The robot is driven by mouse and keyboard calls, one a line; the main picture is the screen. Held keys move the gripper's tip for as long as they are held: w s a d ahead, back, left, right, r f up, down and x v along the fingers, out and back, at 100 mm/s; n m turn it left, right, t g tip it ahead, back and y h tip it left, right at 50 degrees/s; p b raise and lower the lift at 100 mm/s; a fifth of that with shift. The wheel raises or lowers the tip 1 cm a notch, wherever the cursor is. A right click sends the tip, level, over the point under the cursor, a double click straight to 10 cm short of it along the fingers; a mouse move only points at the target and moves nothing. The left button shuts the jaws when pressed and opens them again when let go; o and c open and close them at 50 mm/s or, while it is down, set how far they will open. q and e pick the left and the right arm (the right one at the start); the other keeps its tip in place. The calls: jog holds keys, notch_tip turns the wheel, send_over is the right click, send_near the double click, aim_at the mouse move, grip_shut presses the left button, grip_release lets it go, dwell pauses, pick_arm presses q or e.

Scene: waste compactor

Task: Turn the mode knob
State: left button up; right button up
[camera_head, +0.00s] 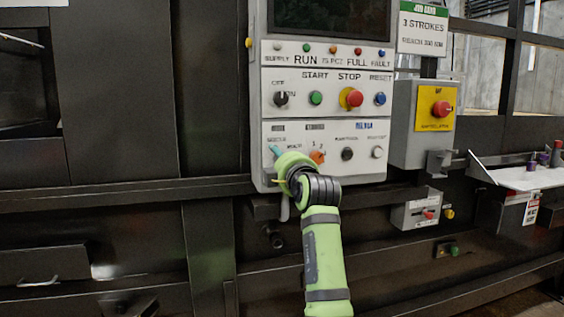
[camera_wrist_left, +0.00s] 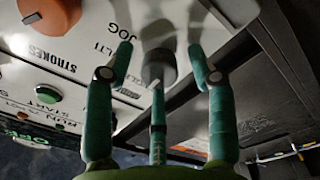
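The lower row of the control panel (camera_head: 330,135) has small knobs. In the left wrist view a grey knob (camera_wrist_left: 159,66) stands on the white panel beside the words JOG and MULTI, apparently the mode knob. In the head view my green gripper covers that spot. My left gripper (camera_wrist_left: 158,68) has its teal fingers spread, one on each side of the grey knob with gaps, and a third finger below it. I cannot tell whether that third finger touches. In the head view a teal fingertip of the left gripper (camera_head: 276,151) is against the panel's lower left. My right gripper is not in view.
An orange strokes knob (camera_head: 317,156) sits close to the right of my gripper. Above are the green start button (camera_head: 316,97) and red stop button (camera_head: 354,98). A yellow-faced box with a red button (camera_head: 441,108) stands to the right.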

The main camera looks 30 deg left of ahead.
pick_arm(q)
jog(key=v, duration=0.7)
jog(key=shift+s+d, duration=0.15)
jog(key=shift+s, duration=0.05)
